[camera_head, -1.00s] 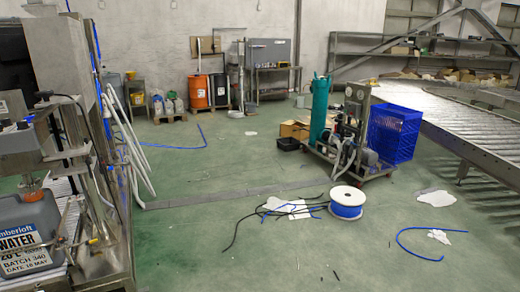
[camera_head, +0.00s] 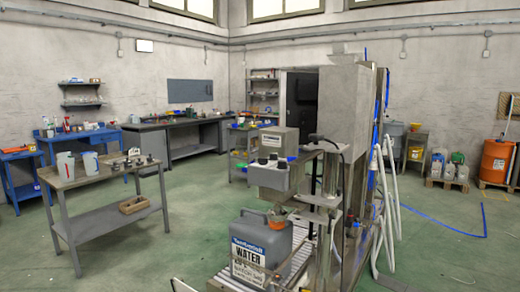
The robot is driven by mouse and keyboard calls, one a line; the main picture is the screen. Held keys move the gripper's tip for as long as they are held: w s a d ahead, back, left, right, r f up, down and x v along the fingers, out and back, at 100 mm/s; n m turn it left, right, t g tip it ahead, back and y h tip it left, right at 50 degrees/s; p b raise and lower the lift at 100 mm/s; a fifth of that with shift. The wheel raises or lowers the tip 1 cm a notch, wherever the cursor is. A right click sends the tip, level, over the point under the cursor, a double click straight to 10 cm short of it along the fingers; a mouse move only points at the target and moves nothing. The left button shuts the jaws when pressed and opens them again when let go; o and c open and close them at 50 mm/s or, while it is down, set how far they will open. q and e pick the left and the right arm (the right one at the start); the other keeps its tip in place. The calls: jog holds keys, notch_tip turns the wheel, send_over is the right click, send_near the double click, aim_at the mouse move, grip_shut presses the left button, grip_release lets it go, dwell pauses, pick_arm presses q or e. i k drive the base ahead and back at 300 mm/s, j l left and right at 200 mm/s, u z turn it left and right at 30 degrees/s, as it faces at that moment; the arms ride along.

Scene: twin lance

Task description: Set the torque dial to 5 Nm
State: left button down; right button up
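No torque dial can be made out for certain at this distance. A filling or capping machine (camera_head: 343,115) stands right of centre. Its grey head (camera_head: 268,178) has a few small dark knobs (camera_head: 272,160) on top, too small to read. A grey box (camera_head: 278,141) sits behind them. Under the head stands a grey jerrycan (camera_head: 278,240) labelled WATER, with an orange part (camera_head: 277,221) at its neck. Neither of my grippers can be made out in the view.
A grey workbench (camera_head: 105,180) with jugs and small dark devices stands at left. A blue bench (camera_head: 80,140) and a dark bench (camera_head: 190,135) line the walls. White hoses (camera_head: 385,200) hang at the machine's right. Green floor is open between workbench and machine.

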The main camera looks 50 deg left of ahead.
aim_at(274, 157)
jog(key=i+j, duration=0.1)
jog(key=i, duration=1.3)
jog(key=i+z, duration=0.2)
jog(key=z, duration=0.15)
jog(key=i+z, duration=0.2)
jog(key=z, duration=0.2)
jog(key=i+j+z, duration=0.1)
jog(key=z, duration=6.35)
jog(key=k+l, duration=0.05)
